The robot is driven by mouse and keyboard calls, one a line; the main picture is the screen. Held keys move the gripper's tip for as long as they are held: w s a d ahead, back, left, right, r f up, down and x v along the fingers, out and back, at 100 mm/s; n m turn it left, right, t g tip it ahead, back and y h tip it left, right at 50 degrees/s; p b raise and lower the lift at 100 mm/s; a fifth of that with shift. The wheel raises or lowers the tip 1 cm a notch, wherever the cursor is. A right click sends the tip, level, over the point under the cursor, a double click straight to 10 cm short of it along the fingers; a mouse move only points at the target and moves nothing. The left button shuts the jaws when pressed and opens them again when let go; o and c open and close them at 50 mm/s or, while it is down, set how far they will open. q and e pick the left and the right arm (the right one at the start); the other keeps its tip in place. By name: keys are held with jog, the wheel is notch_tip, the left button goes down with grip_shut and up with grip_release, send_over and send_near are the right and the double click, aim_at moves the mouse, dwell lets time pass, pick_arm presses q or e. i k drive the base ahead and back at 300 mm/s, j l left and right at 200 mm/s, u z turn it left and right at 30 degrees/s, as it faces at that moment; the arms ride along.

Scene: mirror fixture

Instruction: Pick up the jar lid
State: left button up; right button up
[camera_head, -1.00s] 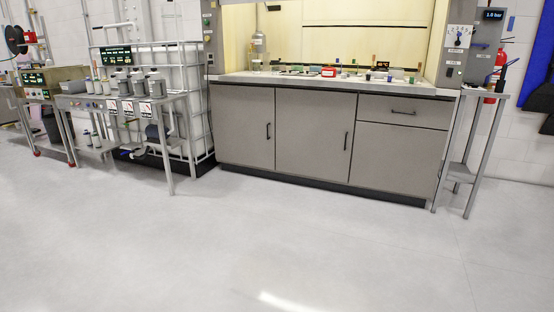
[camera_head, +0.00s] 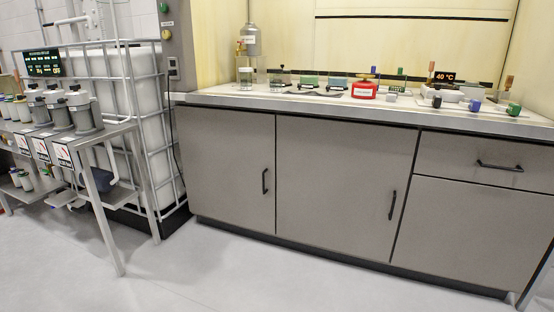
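I cannot make out a jar lid for certain. Small glass jars (camera_head: 245,78) stand at the left end of the fume hood's worktop (camera_head: 215,95), too small to tell their lids apart. A red container (camera_head: 364,90) with a dark yellowish top sits mid-worktop. Neither of my grippers shows in the head view.
A grey cabinet (camera_head: 225,165) with black handles stands under the worktop. At left are a metal side table (camera_head: 100,137) with grey canisters (camera_head: 83,110) and a caged white tank (camera_head: 135,80). The floor (camera_head: 230,275) in front is clear.

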aim_at(299, 88)
jog(key=i+z, duration=0.15)
jog(key=i, duration=0.35)
jog(key=i+j+z, duration=0.15)
jog(key=i, duration=0.4)
